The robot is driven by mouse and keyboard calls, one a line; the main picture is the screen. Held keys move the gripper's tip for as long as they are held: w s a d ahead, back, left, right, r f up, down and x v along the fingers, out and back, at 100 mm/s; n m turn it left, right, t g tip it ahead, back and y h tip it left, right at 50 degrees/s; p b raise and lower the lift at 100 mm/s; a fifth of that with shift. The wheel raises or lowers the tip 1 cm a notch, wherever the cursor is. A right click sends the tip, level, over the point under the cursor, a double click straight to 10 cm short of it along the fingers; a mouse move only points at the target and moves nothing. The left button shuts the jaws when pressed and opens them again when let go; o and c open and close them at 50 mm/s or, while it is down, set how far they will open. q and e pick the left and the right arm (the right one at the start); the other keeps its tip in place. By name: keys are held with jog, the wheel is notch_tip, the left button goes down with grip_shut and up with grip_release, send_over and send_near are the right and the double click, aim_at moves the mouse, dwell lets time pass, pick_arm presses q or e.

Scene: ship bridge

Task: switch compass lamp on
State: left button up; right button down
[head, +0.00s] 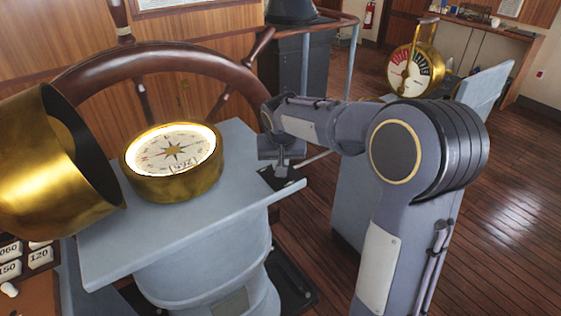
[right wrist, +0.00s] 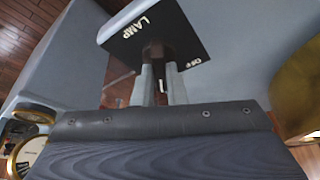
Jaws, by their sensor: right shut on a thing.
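The brass compass (head: 172,186) sits on the grey pedestal top (head: 120,240). Its white dial looks bright, with a glow along the inner rim. The black lamp switch plate (right wrist: 182,32) carries the words LAMP and OFF. It also shows at the pedestal's right edge in the head view (head: 290,183). My right gripper (right wrist: 162,84) is at this plate, shut on the small switch lever (right wrist: 162,88) between its fingertips. The lever's exact position is mostly hidden by the fingers. My left gripper is not in view.
A large brass hood (head: 25,165) stands tilted left of the compass. The wooden ship's wheel (head: 150,57) is just behind it. Numbered tiles (head: 40,257) lie at the lower left. A brass telegraph (head: 430,67) stands at the back right. The wooden floor (head: 510,190) at right is clear.

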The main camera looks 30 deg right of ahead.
dwell(0.4)
jog(key=c, duration=1.5)
grip_release()
jog(key=shift+o, duration=0.2)
jog(key=shift+r, duration=0.1)
jog(key=v, duration=0.7)
jog(key=shift+r+b, duration=0.3)
jog(key=shift+s, duration=0.15)
